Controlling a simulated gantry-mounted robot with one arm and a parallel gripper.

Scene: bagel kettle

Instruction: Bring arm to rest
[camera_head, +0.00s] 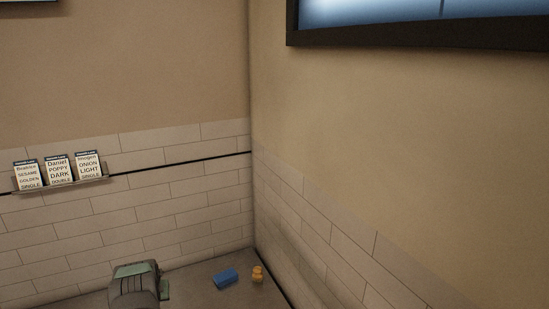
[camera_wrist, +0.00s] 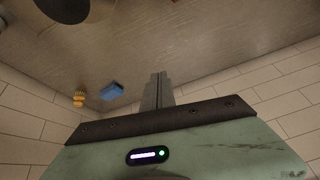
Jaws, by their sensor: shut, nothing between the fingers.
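My gripper shows in the wrist view, its two fingers (camera_wrist: 158,92) side by side with no gap, shut and empty. The fingers point over a grey-brown counter (camera_wrist: 200,50). In the head view a grey and green part of my arm (camera_head: 137,284) stands at the bottom, left of centre; the fingers cannot be made out there. Nothing touches my gripper.
A blue block (camera_head: 225,278) and a small orange-yellow figure (camera_head: 257,274) lie on the counter (camera_head: 200,295) by the wall corner. Three order cards (camera_head: 59,170) stand on a wall rail. Tiled walls bound the counter. A dark round object (camera_wrist: 62,8) shows in the wrist view.

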